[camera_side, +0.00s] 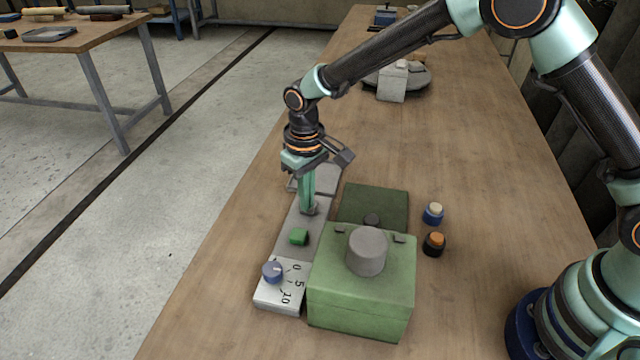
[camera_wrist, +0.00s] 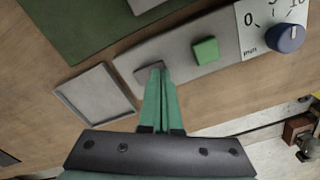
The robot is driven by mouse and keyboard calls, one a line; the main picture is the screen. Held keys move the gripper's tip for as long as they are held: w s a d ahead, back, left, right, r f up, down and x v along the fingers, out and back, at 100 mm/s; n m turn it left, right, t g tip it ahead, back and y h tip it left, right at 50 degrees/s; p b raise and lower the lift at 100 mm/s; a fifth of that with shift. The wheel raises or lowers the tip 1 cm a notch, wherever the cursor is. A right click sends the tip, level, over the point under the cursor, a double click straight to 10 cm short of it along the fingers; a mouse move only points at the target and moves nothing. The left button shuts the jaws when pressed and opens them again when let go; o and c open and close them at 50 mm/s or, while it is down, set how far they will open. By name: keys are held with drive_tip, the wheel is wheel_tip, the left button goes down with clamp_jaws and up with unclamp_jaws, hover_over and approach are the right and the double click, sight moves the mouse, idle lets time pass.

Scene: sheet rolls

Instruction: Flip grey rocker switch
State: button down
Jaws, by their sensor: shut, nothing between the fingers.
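The grey rocker switch (camera_side: 313,211) sits on a long grey panel (camera_side: 290,252), behind a green square button (camera_side: 299,237). In the wrist view the rocker (camera_wrist: 145,75) is a small dark grey block at the panel's end, partly hidden by my fingertips. My gripper (camera_side: 308,207) points down over it with its green fingers shut and empty. In the wrist view the fingertips (camera_wrist: 160,70) are right at the rocker's edge. I cannot tell whether they touch it, or which side of the rocker is pressed.
A blue knob (camera_side: 272,271) on a white dial plate stands at the panel's near end. A green box (camera_side: 360,305) with a grey cylinder stands close on the right. A grey tray (camera_wrist: 95,103) lies beyond the rocker.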

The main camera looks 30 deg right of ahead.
drive_tip(key=shift+f, duration=0.4)
drive_tip(key=shift+r, duration=3.5)
drive_tip(key=shift+r, duration=0.1)
drive_tip(key=s+d+r+m+t, duration=0.1)
drive_tip(key=s+d+r+t, duration=0.3)
drive_tip(key=d+r, duration=0.75)
drive_tip(key=s+d+r+m+t, duration=0.1)
drive_tip(key=s+d+r+m, duration=0.1)
drive_tip(key=s+d, duration=0.6)
drive_tip(key=shift+s+d+r+t, duration=0.3)
drive_tip(key=shift+s+r, duration=0.15)
drive_tip(key=shift+s, duration=1.7)
